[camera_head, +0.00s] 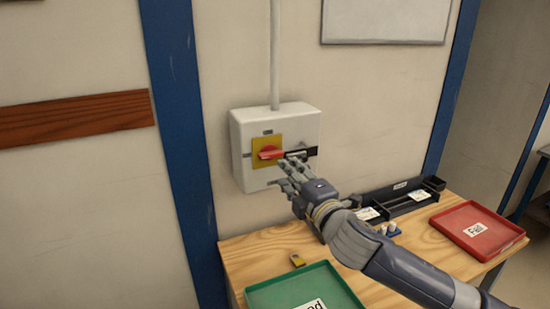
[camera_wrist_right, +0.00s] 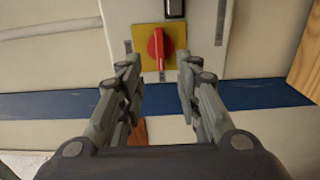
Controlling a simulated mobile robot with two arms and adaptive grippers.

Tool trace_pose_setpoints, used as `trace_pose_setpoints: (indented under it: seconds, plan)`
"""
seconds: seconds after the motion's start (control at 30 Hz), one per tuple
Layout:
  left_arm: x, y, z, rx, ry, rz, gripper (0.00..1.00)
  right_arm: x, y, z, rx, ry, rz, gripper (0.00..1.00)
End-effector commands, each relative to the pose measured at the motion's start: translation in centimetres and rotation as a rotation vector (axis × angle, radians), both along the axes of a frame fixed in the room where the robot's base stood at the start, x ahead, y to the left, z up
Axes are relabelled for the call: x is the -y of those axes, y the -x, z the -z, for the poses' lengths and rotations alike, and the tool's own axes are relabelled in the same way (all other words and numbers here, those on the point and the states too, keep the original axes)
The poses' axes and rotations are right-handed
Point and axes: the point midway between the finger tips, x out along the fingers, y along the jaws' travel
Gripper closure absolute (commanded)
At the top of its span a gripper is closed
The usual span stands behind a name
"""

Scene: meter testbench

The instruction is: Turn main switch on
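The main switch is a red rotary handle (camera_head: 268,153) on a yellow plate (camera_head: 267,142), on the front of a white wall box (camera_head: 243,170). In the head view the handle lies about level. My right gripper (camera_head: 284,172) is just right of and in front of the handle. In the right wrist view the red handle (camera_wrist_right: 156,48) is ahead of the gap between the two open fingers (camera_wrist_right: 157,85), with nothing between them. The fingers appear apart from the handle. My left gripper is in neither view.
A wooden bench (camera_head: 262,251) below holds a green tray (camera_head: 300,290), a red tray (camera_head: 477,229) labelled Fail, a dark organizer (camera_head: 405,200) and a small yellow item (camera_head: 297,260). A conduit (camera_head: 275,50) rises from the box. A blue post (camera_head: 185,130) stands left of it.

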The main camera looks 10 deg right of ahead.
Motion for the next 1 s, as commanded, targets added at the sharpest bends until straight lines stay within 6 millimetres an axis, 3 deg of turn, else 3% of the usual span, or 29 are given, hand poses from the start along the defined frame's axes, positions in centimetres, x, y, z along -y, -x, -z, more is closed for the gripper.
trace_pose_setpoints:
  seconds: [0.5,0.7,1.0]
  plan:
    - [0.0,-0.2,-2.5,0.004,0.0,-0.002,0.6,-1.6,-7.7,-0.2,-0.002,-0.003,0.0,0.68]
    - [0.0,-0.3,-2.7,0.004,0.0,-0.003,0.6,-1.8,-8.9,-0.1,-0.001,-0.002,0.0,0.68]
    - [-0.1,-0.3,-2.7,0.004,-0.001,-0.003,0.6,-1.8,-9.1,0.0,-0.001,-0.002,0.0,0.68]
